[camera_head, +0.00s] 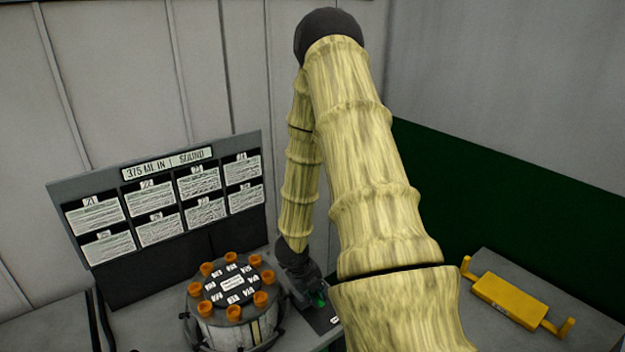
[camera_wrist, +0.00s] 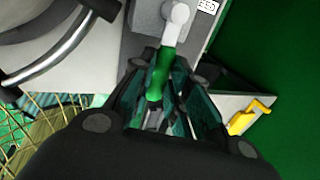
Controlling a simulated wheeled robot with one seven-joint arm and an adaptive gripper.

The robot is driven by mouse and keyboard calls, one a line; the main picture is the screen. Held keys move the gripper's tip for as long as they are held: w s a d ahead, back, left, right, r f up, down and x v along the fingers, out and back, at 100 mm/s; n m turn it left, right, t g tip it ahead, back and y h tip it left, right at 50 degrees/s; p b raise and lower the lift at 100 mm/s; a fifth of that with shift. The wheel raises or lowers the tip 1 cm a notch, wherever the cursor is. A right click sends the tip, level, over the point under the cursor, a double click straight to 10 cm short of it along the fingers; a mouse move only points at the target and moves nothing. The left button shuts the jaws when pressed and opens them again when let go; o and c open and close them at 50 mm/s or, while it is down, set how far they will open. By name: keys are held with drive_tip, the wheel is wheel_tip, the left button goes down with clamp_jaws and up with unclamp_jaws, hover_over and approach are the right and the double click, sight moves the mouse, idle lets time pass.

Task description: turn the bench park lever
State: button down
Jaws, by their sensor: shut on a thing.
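The lever has a green handle (camera_wrist: 160,75) and a pale grey pivot end (camera_wrist: 176,14), set on a grey plate (camera_wrist: 148,15) in the wrist view. My gripper (camera_wrist: 158,95) is shut on the green handle, with a dark finger on each side of it. In the head view my gripper (camera_head: 312,290) is low behind my arm, just right of the round drum, with a bit of the green handle (camera_head: 319,299) showing. My arm hides much of the bench there. The label beside the pivot is too small to read.
A round drum with orange caps (camera_head: 232,300) stands close left of my gripper. A panel of printed cards (camera_head: 165,205) stands behind it. A yellow bracket with two upright ends (camera_head: 510,298) lies on a grey surface at right. A curved metal rail (camera_wrist: 62,45) is near the gripper.

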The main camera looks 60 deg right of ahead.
drive_tip(key=c, duration=1.4)
unclamp_jaws()
drive_tip(key=shift+w, duration=0.1)
drive_tip(key=shift+o, duration=0.2)
drive_tip(key=v, duration=1.2)
drive_tip(key=shift+d, duration=0.1)
